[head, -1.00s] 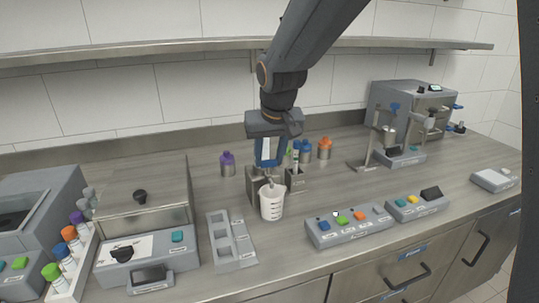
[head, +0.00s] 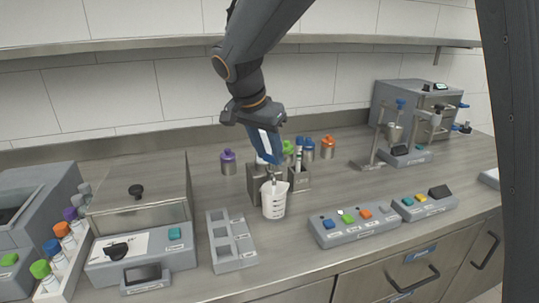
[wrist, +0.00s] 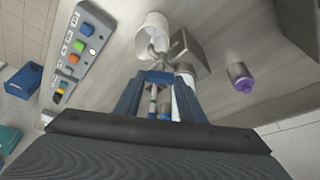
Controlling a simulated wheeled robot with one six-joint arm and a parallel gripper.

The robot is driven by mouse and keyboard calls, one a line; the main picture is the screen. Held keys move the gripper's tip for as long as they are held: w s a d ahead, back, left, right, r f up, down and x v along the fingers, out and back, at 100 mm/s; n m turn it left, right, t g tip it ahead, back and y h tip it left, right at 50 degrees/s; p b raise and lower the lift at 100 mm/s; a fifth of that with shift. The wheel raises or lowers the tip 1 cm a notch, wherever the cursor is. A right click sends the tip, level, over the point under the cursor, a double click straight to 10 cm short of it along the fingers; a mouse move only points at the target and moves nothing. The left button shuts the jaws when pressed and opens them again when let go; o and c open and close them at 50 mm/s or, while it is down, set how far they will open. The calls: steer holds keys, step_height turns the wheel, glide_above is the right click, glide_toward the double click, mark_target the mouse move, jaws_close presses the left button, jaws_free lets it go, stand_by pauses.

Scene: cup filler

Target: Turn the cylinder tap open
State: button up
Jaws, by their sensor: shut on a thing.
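The metal cylinder (head: 394,132) hangs on a stand at the back right, with a blue handle (head: 400,103) above it. Other blue handles (head: 463,105) sit on the grey machine beside it. I cannot tell which is the cylinder tap. My gripper (head: 271,178) is far left of them, tilted downward at a white beaker (head: 274,202) with dark markings. In the wrist view its metal fingertips (wrist: 158,52) meet at the rim of the beaker (wrist: 152,24) and appear shut on it. The exact contact is partly hidden.
A metal holder (head: 299,180) with thin items stands right behind the beaker. Several capped bottles, one purple (head: 228,162), are behind. A grey slotted rack (head: 231,242) is at left front, a button panel (head: 355,226) at right. A shelf (head: 350,41) runs above.

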steer(key=m, duration=0.2)
steer(key=shift+w+a+m+g+h, duration=0.1)
steer(key=shift+m+g+h, duration=0.2)
steer(key=shift+m+h, duration=0.1)
steer(key=shift+m, duration=0.7)
steer(key=shift+w+g, duration=0.1)
steer(key=shift+g, duration=0.2)
steer(key=o, duration=1)
steer(key=shift+r, duration=0.1)
steer(key=shift+o, duration=0.2)
steer(key=shift+r, duration=0.15)
